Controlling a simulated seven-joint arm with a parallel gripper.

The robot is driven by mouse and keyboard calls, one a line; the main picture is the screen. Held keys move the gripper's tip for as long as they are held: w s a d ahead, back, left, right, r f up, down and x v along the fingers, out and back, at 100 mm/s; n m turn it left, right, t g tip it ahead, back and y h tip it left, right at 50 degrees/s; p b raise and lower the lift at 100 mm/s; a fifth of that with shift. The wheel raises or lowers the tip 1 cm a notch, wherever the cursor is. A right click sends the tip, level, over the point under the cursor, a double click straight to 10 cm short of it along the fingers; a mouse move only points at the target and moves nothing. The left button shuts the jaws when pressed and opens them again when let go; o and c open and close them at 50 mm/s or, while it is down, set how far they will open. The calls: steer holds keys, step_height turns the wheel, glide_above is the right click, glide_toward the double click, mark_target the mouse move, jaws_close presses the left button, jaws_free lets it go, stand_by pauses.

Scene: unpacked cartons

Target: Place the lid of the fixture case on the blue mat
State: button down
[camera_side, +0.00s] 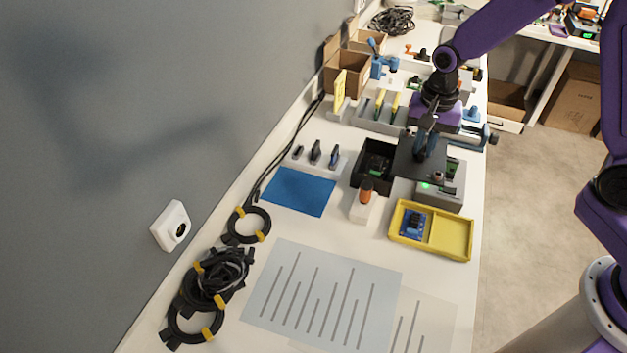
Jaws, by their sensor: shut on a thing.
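The blue mat (298,192) lies flat and bare on the bench, left of the fixture case. The exact grip is small and partly hidden by the gripper itself.
A white block with an orange-topped part (366,194) stands between the mat and a yellow tray (454,239). Small black tools in a holder (316,155) stand behind the mat. Cables (216,275) lie left, and a lined sheet (322,295) lies in front.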

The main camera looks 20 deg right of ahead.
steer(key=s+a+f+n, duration=0.1)
steer(key=a+f+n, duration=0.1)
steer(key=a, duration=0.5)
steer(key=s+a+f+n, duration=0.1)
steer(key=a+f+n, duration=0.1)
steer(key=a, duration=0.4)
steer(key=w+a+f, duration=0.2)
steer(key=w+f, duration=0.1)
steer(key=w+a+f, duration=0.2)
steer(key=w+f, duration=0.1)
steer(key=w, duration=0.1)
steer(key=w+a+f, duration=0.2)
steer(key=w+f, duration=0.1)
steer(key=w, duration=0.1)
steer(key=shift+w+a+f, duration=0.1)
steer(key=shift+w+a, duration=0.15)
steer(key=shift+a, duration=0.15)
steer(key=shift+w+a+f, duration=0.15)
steer(key=shift+w+f, duration=0.15)
steer(key=shift+f, duration=1.6)
steer(key=shift+f, duration=0.1)
steer(key=c, duration=1.1)
jaws_free()
